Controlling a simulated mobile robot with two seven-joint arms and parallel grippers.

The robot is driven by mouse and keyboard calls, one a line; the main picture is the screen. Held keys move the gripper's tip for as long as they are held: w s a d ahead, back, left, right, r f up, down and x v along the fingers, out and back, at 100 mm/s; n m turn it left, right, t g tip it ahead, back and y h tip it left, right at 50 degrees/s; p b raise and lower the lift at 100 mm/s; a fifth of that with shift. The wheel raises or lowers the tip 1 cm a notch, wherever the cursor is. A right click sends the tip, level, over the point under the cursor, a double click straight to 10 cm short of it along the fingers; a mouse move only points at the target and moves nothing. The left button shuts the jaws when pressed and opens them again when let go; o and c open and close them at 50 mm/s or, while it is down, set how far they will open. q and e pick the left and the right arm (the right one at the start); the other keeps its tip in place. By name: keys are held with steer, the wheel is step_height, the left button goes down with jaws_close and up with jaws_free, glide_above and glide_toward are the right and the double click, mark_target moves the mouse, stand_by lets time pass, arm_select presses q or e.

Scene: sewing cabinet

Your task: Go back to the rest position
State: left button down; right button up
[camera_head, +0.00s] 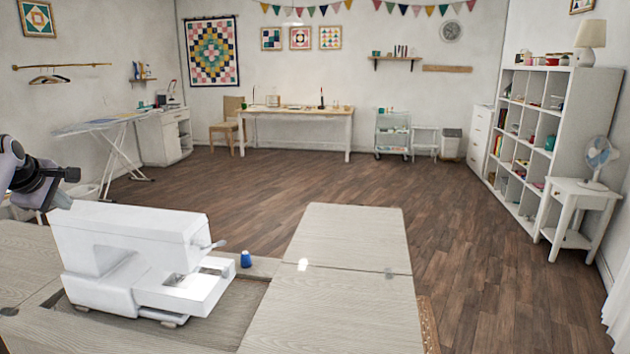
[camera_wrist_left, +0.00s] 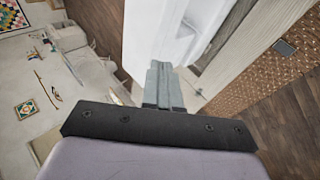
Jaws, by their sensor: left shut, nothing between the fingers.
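My left gripper (camera_head: 60,199) is at the left edge of the head view, just above and behind the left end of the white sewing machine (camera_head: 130,238). In the left wrist view the fingers (camera_wrist_left: 159,68) are pressed together with nothing between them. The sewing machine (camera_wrist_left: 150,30) lies beyond the fingertips there; I cannot tell the exact gap. My right gripper is in neither view.
The sewing machine stands in an opening of the wooden cabinet top (camera_head: 330,315). A small blue object (camera_head: 245,259) stands right of it. Open wooden floor (camera_head: 460,240) lies beyond, with furniture along the walls.

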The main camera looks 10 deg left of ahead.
arm_select(q)
steer(key=s+d+f+m+y, duration=0.1)
steer(key=s+d+f+m, duration=0.15)
steer(key=f+m, duration=0.65)
steer(key=s+d+f+m+y, duration=0.2)
steer(key=s+f+m, duration=0.1)
steer(key=f, duration=1.2)
steer(key=s+d+f+m+t+h, duration=0.1)
steer(key=s+d+f+m, duration=0.3)
steer(key=s+d+f, duration=0.25)
steer(key=s+d+f+m+h, duration=0.3)
steer(key=s+d+f+m, duration=0.15)
steer(key=s+d, duration=0.6)
steer(key=s+d+f+m+h, duration=0.4)
steer(key=s+d+m, duration=0.2)
steer(key=s+d, duration=0.45)
steer(key=s+d+n+t, duration=0.1)
steer(key=s+d+n, duration=0.1)
steer(key=d+n, duration=0.3)
steer(key=shift+d+r, duration=0.15)
steer(key=shift+d, duration=1.8)
